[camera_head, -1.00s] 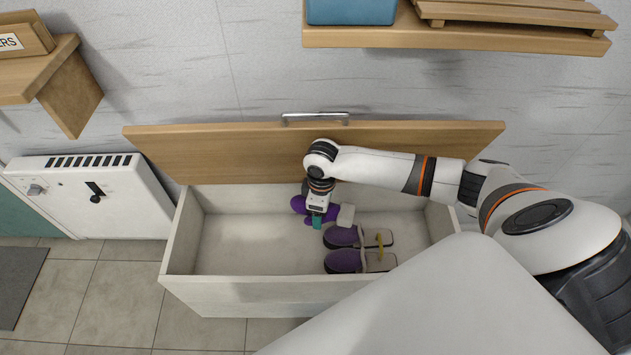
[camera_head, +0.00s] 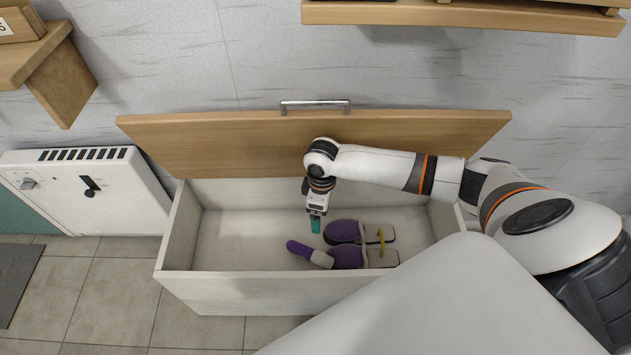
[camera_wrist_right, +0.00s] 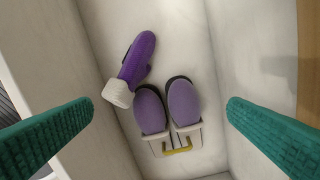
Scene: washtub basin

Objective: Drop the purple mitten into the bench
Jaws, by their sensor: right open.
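The purple mitten (camera_head: 302,249) with a pale cuff lies inside the open bench (camera_head: 262,283), beside a pair of purple slippers, its cuff close to or touching the nearer one. In the right wrist view the mitten (camera_wrist_right: 140,60) rests on the bench floor, left of the slippers. My right gripper (camera_head: 315,226) is above the bench interior, over the mitten and slippers. Its green fingers stand wide apart in the right wrist view (camera_wrist_right: 160,118), with nothing between them. My left gripper is not in view.
The purple slippers (camera_head: 347,257) with a yellow piece lie in the bench's right half; the left half is bare. The wooden lid (camera_head: 230,145) stands raised against the wall. A shelf (camera_head: 460,16) hangs above. A white heater (camera_head: 85,195) stands at left.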

